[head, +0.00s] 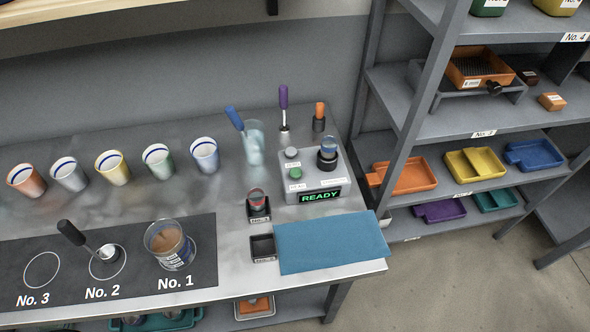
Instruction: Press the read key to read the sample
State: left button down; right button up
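The grey reader box (315,184) stands on the right part of the metal table. Its front display (320,196) shows READY in green. A green key (295,174) and a grey key (291,153) sit on its left side, each beside a small white label too small to read. A dark round holder with a small clear sample cup (328,150) stands on the box's right side; its contents are hard to make out. Neither of my grippers is in view.
A blue cloth (330,240) lies in front of the box. A small cup in a black holder (258,203) and an empty black holder (262,247) stand to its left. A glass with a blue-handled tool (254,148) stands behind. Shelves with trays (408,175) are at right.

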aim_at(295, 172)
jog(key=i+l+u, duration=0.15)
jog(key=l+u, duration=0.3)
jog(key=l, duration=0.35)
jog(key=l+u, duration=0.4)
jog(key=l, duration=0.35)
